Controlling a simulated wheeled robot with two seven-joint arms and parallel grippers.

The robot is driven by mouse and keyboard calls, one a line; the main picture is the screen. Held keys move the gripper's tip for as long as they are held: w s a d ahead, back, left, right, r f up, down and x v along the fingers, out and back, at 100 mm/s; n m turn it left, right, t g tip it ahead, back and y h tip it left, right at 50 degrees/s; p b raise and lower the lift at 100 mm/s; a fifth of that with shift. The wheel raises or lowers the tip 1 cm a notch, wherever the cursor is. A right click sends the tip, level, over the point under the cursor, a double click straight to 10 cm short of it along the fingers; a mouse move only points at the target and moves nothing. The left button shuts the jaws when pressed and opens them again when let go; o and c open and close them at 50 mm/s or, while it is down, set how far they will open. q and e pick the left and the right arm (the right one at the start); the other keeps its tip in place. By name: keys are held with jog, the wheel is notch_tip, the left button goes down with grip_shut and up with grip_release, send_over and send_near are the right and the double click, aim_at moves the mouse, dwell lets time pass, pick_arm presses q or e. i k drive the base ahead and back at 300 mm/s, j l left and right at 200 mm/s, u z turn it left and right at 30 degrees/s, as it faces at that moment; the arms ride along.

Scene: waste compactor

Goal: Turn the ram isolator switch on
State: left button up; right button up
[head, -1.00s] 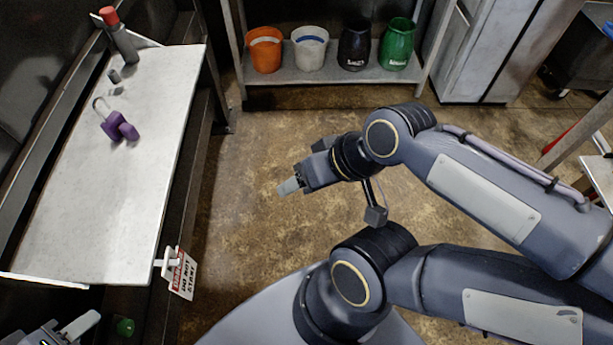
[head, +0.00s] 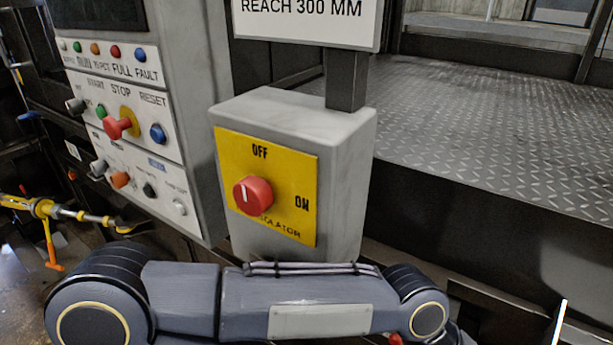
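The ram isolator switch is a red round knob (head: 253,196) on a yellow plate (head: 285,175) on the front of a grey box (head: 290,110). The plate reads OFF at the top and ON at the right. The white mark on the knob points roughly up, towards OFF. One of my arms (head: 240,305) lies across the bottom of the view, below and in front of the box. Neither gripper can be seen, and nothing visible touches the knob.
Left of the box stands a grey control panel (head: 130,110) with several lamps, buttons and switches, including a red stop button (head: 117,128). A white sign (head: 305,20) stands above the box on a dark post. A tread-plate surface (head: 480,130) lies behind at right. Yellow equipment (head: 50,208) is at left.

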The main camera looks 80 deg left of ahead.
aim_at(253, 194)
jog(key=u, duration=0.45)
jog(key=k+u, duration=0.1)
jog(key=u, duration=0.3)
jog(key=j+u, duration=0.1)
jog(key=u, duration=0.35)
jog(key=j+u, duration=0.1)
jog(key=u, duration=0.3)
jog(key=k+j+u, duration=0.1)
jog(key=u, duration=0.8)
